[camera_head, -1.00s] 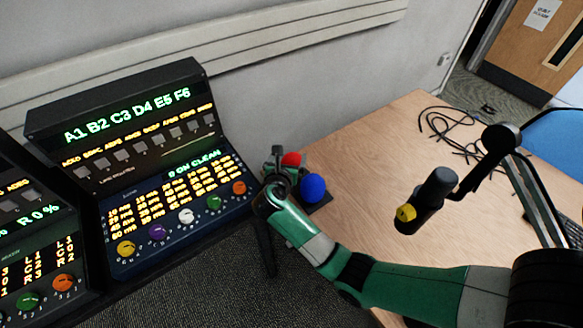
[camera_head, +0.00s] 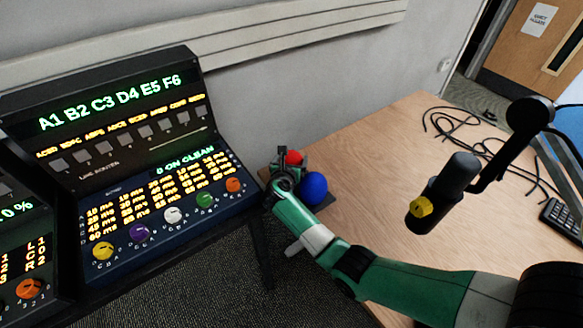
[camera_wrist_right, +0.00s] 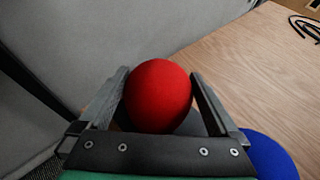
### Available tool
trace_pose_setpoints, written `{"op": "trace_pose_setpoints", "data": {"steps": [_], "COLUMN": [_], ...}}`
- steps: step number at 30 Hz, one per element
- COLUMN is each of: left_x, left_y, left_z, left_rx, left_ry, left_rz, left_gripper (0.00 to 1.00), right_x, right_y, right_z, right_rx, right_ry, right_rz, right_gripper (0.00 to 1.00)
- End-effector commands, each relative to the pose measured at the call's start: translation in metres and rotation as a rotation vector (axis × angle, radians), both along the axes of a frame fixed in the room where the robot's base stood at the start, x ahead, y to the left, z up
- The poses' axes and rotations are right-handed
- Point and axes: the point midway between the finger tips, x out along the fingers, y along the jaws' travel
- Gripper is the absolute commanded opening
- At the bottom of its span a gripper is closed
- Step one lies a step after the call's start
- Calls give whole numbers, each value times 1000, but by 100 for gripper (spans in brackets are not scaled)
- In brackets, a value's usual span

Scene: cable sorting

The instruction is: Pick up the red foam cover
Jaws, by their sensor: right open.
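The red foam cover (camera_head: 294,158) is a round red ball shape at the table's left corner, partly hidden by my right gripper (camera_head: 283,158) in the head view. In the right wrist view the red foam cover (camera_wrist_right: 158,96) fills the space between the two fingers of my right gripper (camera_wrist_right: 160,90). The fingers are open, one on each side of it, and I cannot tell whether either one touches it. My left gripper is in neither view.
A blue foam ball (camera_head: 313,187) sits right beside the red one, on a dark base. A microphone on a boom arm (camera_head: 447,190) hangs over the table (camera_head: 370,170). Black cables (camera_head: 470,130) lie at the back right. A control console (camera_head: 130,150) stands at the left.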

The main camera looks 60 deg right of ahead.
Motion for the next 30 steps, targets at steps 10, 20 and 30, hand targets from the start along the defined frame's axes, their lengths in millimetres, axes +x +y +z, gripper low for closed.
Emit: {"op": "trace_pose_setpoints", "data": {"steps": [10,20,30], "left_x": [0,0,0], "left_y": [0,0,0], "left_z": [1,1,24], "left_rx": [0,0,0], "left_ry": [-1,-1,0], "left_rz": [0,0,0], "left_gripper": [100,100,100], "right_x": [0,0,0], "right_y": [0,0,0], "right_z": [1,1,29], "right_rx": [0,0,0], "right_ry": [0,0,-2], "right_rz": [0,0,-1], "right_gripper": [69,37,37]}}
